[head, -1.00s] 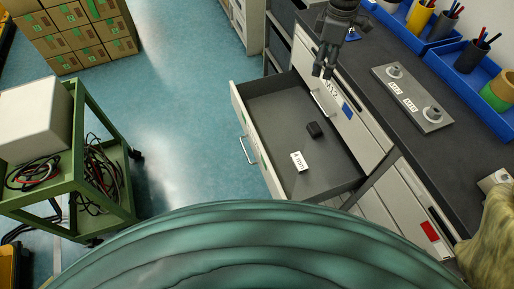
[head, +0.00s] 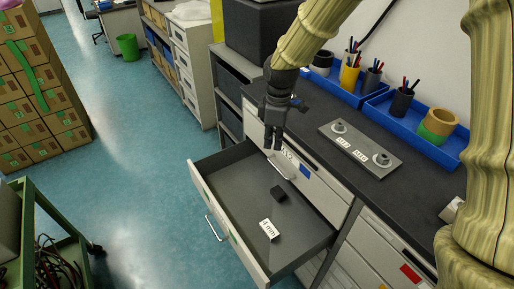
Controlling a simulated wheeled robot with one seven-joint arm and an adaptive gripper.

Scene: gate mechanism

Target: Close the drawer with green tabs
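A drawer (head: 201,187) stands pulled out of the grey-topped bench in the head view. It has a light front with a metal handle (head: 214,228) and a small greenish mark (head: 233,239) on its front, too small to read clearly. Inside lie a small black block (head: 278,193) and a white "4 mm" label block (head: 268,229). My gripper (head: 273,147) points down above the drawer's back end, near the bench front and the handle of a closed blue-tabbed drawer. Its fingers look close together, and it holds nothing visible. Whether it touches anything is unclear.
A blue tab (head: 305,171) marks the closed drawer front, and a red tab (head: 410,273) another. A metal plate with two knobs (head: 360,148) and blue trays (head: 415,130) sit on the bench. A green cart (head: 50,225) stands left. Blue floor (head: 140,180) before the drawer is clear.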

